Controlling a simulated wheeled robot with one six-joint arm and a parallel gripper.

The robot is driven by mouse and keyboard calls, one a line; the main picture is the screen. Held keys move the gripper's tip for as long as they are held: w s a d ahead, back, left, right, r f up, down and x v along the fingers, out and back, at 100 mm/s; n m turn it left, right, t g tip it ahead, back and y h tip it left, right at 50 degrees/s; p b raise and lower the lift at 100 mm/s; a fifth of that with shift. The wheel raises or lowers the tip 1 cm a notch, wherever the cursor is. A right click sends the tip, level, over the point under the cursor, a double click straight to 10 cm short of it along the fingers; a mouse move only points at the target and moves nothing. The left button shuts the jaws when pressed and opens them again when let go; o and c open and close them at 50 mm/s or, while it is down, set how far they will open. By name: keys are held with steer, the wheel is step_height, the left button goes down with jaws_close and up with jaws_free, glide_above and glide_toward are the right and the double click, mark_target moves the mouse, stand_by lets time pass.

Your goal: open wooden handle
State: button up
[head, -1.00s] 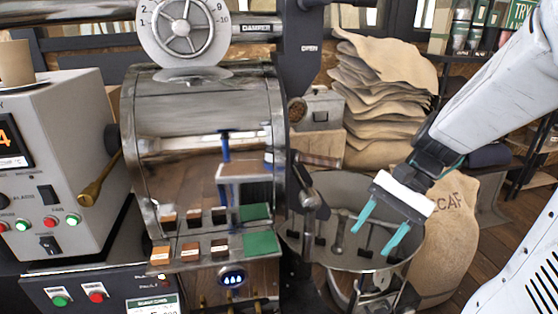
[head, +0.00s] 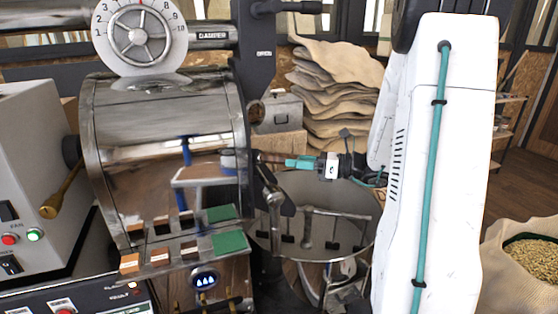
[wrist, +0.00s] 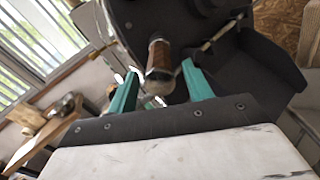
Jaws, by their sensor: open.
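The wooden handle (head: 268,157) juts out to the right from the front of the steel roaster drum, above the round cooling tray. In the wrist view the handle (wrist: 160,56) is a brown grip with a metal end cap, pointing toward the camera. My gripper (head: 290,163) is at the handle, reaching in from the right. In the wrist view my gripper's (wrist: 157,82) two teal fingers are open, one on each side of the handle. I cannot tell whether they touch it. In the head view the fingers hide part of the handle.
The round metal cooling tray (head: 335,235) with its stirring arms lies below my gripper. Stacked sacks (head: 330,95) and a grey metal box (head: 277,112) stand behind. An open sack of beans (head: 510,235) is at the right. The steel drum (head: 165,110) fills the left.

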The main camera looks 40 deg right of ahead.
mark_target(281, 159)
steer(key=x, duration=0.5)
steer(key=shift+c, duration=0.3)
